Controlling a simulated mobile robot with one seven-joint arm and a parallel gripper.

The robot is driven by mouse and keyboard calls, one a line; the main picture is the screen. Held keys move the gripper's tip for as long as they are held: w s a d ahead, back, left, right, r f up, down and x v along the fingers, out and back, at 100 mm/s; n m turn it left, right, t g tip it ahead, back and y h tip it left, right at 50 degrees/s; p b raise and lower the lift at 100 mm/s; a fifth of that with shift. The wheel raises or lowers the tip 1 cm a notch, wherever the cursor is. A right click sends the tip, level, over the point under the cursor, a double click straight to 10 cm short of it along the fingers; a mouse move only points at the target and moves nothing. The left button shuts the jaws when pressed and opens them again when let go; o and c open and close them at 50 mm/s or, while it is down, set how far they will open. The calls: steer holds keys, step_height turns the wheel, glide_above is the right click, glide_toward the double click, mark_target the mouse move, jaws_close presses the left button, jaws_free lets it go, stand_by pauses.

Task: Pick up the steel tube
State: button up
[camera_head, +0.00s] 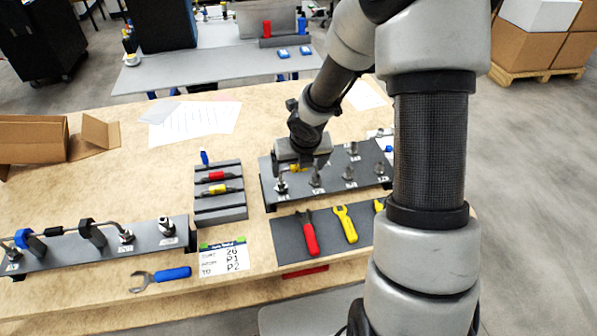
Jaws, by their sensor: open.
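A thin bent steel tube (68,229) is on the dark panel (62,258) at the left of the bench. It runs between the panel's fittings, past a blue clamp (33,243) and a black clamp (92,233); its left end is near the frame edge. My gripper (301,166) is far to its right, above the back of the right-hand panel (262,172). It points down and is open, with no tube visible in it. The fingertips are small and partly merge with the fittings behind.
The right panel carries several metal fittings (317,180). A grey tray (220,211) with red and yellow tools stands between the panels. Wrenches lie on a dark mat (280,230). A blue-handled wrench (172,273) lies before the left panel. Cardboard (97,131) and papers lie behind.

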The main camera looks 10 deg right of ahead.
steer(key=c, duration=0.6)
